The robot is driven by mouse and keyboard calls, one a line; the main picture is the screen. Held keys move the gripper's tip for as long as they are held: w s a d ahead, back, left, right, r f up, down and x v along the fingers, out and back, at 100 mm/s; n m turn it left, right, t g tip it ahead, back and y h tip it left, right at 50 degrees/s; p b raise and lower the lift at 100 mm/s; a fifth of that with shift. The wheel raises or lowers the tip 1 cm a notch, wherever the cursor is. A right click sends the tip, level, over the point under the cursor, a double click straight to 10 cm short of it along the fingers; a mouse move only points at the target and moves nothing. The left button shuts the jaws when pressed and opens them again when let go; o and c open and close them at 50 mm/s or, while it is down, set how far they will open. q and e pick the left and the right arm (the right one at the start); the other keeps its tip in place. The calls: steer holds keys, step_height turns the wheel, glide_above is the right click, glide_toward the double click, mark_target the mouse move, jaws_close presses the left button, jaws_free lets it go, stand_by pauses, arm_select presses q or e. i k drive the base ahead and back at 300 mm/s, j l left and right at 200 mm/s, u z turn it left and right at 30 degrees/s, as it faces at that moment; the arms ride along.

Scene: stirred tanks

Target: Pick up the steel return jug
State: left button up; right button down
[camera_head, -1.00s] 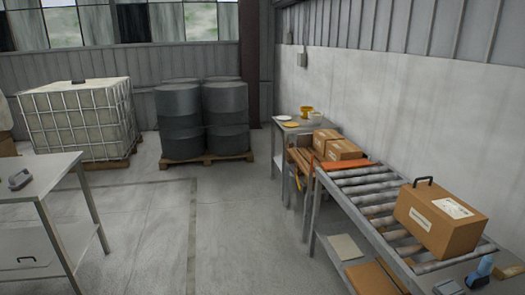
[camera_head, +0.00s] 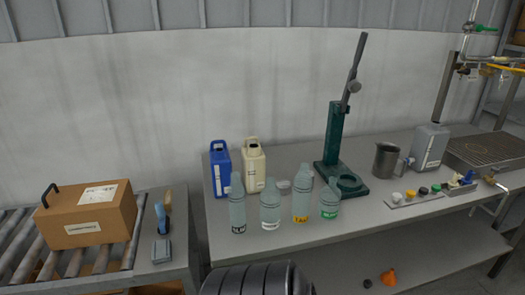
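The steel return jug (camera_head: 386,161) stands upright on the grey workbench (camera_head: 290,235), right of the green press stand and left of a grey box-shaped container. It is a small metal jug with its handle toward the right. Neither of my grippers shows in the head view, so nothing is seen touching the jug.
Several bottles (camera_head: 270,206) stand at the bench's front left, with blue (camera_head: 220,168) and cream (camera_head: 253,165) canisters behind. The green press stand (camera_head: 335,140) is left of the jug. Caps on a strip (camera_head: 415,195) lie in front. A cardboard box (camera_head: 87,214) sits on rollers at left.

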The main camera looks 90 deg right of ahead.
mark_target(386, 156)
steer(key=z, duration=2)
